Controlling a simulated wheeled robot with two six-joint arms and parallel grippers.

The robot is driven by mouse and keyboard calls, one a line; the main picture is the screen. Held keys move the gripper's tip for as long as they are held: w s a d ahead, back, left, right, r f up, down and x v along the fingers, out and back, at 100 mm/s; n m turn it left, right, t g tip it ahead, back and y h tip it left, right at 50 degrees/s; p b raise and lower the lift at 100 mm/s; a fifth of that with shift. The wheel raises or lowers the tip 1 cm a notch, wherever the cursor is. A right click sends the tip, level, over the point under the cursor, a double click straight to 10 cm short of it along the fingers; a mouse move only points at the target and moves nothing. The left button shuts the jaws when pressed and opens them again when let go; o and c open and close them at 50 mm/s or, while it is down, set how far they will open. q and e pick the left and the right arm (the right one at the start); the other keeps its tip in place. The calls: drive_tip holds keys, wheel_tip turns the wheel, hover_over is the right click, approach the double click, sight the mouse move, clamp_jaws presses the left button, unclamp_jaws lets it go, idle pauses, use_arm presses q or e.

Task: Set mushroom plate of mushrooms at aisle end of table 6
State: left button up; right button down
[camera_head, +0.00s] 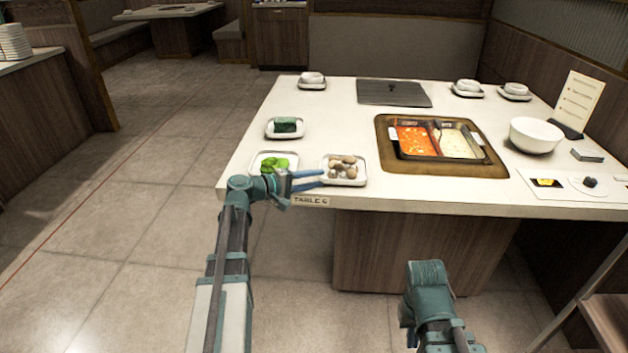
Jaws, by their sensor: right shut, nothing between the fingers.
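The square white plate of mushrooms (344,181) sits on the front edge of the table (272,115), above the "TABLE 6" label (311,201). It holds several brown and pale mushrooms (343,165). My left gripper (322,178) reaches in from the left at the front edge. Its two blue fingers are apart, with their tips at the plate's left rim. I cannot tell whether they touch it. My right arm (428,290) is low in front of the table; its gripper fingers do not show.
A plate of green leaves (272,164) is just left of the mushrooms, partly behind my left gripper. A plate with dark greens (285,128) stands farther back. A two-part soup pot (435,140) is sunk in the table. The aisle floor (165,170) at left is clear.

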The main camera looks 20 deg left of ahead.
use_arm(q)
drive_tip(key=shift+s+f, duration=0.1)
drive_tip(key=shift+f, duration=0.1)
drive_tip(key=shift+s+a+r, duration=0.1)
drive_tip(key=shift+s+a, duration=0.05)
drive_tip(key=shift+s, duration=0.1)
drive_tip(key=p+v, duration=0.2)
drive_tip(key=v, duration=1.1)
drive_tip(key=shift+r+p, duration=0.15)
drive_tip(key=shift+p, duration=0.2)
drive_tip(key=shift+a, duration=0.15)
